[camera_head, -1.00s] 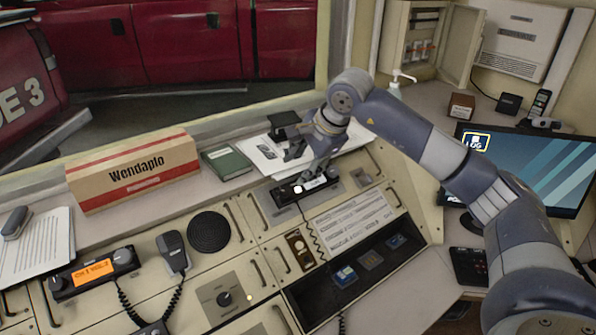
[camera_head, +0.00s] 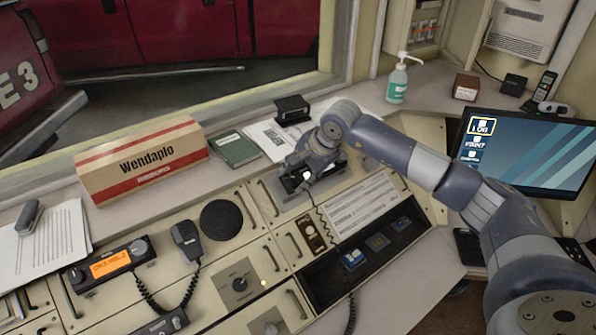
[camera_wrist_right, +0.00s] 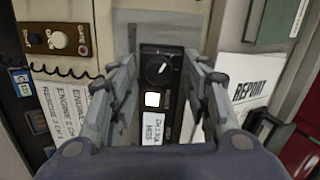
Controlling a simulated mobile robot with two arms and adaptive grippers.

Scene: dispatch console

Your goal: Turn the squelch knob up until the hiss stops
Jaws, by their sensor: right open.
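A black radio unit (camera_head: 330,178) lies on the console's rear panel, with a lit white square button. In the right wrist view it has a round black knob (camera_wrist_right: 158,70) with a white pointer mark, the lit button (camera_wrist_right: 152,99) and a white label below. I cannot read whether this knob is marked squelch. My right gripper (camera_head: 302,170) is over the unit and hides its knob in the head view. In the right wrist view the open fingers (camera_wrist_right: 158,82) stand on either side of the unit, with the knob between their tips. Contact cannot be told. My left gripper is out of view.
A radio with an orange display (camera_head: 110,264), a hand microphone (camera_head: 187,240) and a round speaker (camera_head: 221,220) are to the left. A coiled cord runs beside the unit. A green book (camera_head: 235,149) and papers lie behind.

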